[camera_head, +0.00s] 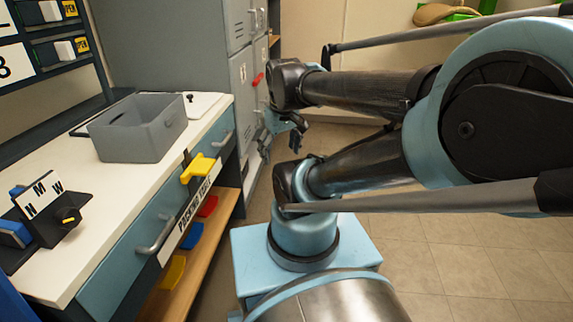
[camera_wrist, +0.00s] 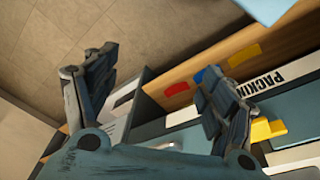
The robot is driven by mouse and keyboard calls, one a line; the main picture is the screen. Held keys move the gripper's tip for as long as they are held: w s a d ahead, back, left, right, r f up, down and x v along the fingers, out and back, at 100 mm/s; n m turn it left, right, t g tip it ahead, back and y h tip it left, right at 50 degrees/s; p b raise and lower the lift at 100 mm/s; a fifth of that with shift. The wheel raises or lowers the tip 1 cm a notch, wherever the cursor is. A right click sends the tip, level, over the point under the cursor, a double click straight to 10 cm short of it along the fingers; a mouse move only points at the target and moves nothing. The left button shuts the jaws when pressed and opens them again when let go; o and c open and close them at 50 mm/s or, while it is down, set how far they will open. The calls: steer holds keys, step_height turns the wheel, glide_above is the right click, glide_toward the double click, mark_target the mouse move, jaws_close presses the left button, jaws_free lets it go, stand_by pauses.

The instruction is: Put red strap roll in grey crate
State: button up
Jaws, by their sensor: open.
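The grey crate (camera_head: 116,147) stands on the white worktop in the head view; its visible inside looks empty. A red piece (camera_head: 208,205) lies on the wooden shelf under the worktop and also shows in the wrist view (camera_wrist: 176,89); I cannot tell whether it is the red strap roll. My gripper (camera_head: 280,143) is right of the worktop, in front of the grey lockers, apart from the crate. In the wrist view my gripper (camera_wrist: 157,72) has its fingers spread with nothing between them.
A yellow piece (camera_head: 198,168) sits at the worktop's front edge. Blue (camera_head: 192,236) and yellow (camera_head: 172,272) pieces share the shelf (camera_head: 226,208) with the red one. A black stand with letter cards (camera_head: 43,195) is at the near left. Tiled floor lies open at right.

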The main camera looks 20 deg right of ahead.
steer(key=s+f+m, duration=0.1)
steer(key=s+d+f+m, duration=0.1)
steer(key=f+m, duration=0.1)
steer(key=shift+s+d+f, duration=0.3)
steer(key=shift+s+f, duration=0.05)
steer(key=shift+s, duration=0.05)
steer(key=shift+w+f, duration=0.2)
steer(key=shift+w, duration=0.25)
